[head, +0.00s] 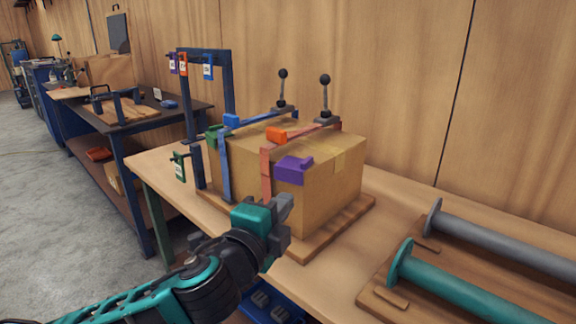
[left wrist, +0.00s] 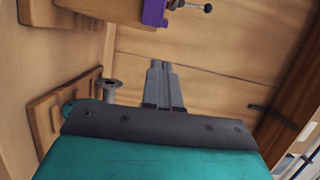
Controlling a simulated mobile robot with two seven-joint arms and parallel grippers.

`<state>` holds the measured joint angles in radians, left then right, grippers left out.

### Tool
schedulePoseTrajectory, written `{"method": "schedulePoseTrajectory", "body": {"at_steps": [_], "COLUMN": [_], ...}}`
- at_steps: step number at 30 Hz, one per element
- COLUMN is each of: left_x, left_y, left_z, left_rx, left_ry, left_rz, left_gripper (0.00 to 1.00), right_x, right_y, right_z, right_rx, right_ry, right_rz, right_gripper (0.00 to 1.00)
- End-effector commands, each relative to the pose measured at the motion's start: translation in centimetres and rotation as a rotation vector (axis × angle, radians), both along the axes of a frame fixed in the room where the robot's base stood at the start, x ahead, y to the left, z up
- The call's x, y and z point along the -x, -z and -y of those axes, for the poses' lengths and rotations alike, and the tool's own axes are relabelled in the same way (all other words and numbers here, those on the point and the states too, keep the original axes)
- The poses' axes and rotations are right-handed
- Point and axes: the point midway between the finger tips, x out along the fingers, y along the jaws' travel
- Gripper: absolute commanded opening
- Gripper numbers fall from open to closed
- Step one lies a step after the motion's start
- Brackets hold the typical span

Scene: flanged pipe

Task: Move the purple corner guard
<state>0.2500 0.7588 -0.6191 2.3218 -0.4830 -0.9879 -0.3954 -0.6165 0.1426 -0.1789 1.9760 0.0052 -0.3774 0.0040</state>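The purple corner guard (head: 293,169) sits over the near top edge of the cardboard box (head: 325,195), beside the red strap (head: 266,175). In the left wrist view the purple corner guard (left wrist: 155,12) shows at the top edge, partly cut off. My left gripper (head: 284,210) is in front of the box, below the guard and apart from it. In the left wrist view its two grey fingers (left wrist: 165,82) are together with nothing seen between them. My right gripper is not in view.
A blue strap (head: 225,170) also crosses the box, with green (head: 213,135), blue (head: 231,121) and orange (head: 277,133) guards near the straps. Flanged pipes (head: 470,290) lie to the right. A hanging-tag frame (head: 190,95) stands left.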

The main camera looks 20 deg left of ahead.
Motion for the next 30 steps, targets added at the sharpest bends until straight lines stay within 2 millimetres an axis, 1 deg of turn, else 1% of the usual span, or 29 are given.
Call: {"method": "schedulePoseTrajectory", "body": {"at_steps": [1,2,5,6,8,9,11,12,15,16,18,21,24,30], "left_x": [0.1,0.2,1.0,1.6,2.8,3.8,5.6,6.8,10.1,11.1,13.0,15.1,16.1,16.2], "left_y": [1.7,2.8,7.8,10.2,13.9,16.3,19.6,21.7,26.0,27.0,29.0,30.8,31.6,31.8], "left_z": [0.4,0.6,1.6,2.1,2.7,2.9,3.2,3.3,3.3,3.2,3.0,2.8,2.6,2.5], "left_rx": [0.047,0.084,0.265,0.358,0.508,0.611,0.764,0.861,1.075,1.129,1.234,1.334,1.380,1.390], "left_ry": [0.009,0.016,0.035,0.037,0.026,0.011,-0.023,-0.053,-0.142,-0.169,-0.227,-0.290,-0.321,-0.326], "left_rz": [-0.041,-0.071,-0.197,-0.257,-0.343,-0.398,-0.471,-0.512,-0.586,-0.603,-0.626,-0.643,-0.646,-0.647], "left_gripper": [0.00,0.00,0.00,0.00,0.00,0.00,0.00,0.00,0.00,0.00,0.00,0.00,0.00,0.00], "right_x": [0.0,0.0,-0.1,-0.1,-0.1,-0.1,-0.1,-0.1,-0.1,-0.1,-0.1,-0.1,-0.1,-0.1], "right_y": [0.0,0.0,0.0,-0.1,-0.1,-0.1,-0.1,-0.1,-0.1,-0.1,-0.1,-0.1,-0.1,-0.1], "right_z": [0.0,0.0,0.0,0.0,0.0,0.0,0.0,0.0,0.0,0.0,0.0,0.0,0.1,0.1], "right_rx": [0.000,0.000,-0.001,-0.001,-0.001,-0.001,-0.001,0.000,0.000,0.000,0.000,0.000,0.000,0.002], "right_ry": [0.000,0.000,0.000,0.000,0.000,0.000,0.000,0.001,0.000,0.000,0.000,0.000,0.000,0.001], "right_rz": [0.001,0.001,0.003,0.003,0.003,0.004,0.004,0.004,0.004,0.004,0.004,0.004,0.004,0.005], "right_gripper": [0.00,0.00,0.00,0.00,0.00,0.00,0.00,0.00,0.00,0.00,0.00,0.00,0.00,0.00]}}
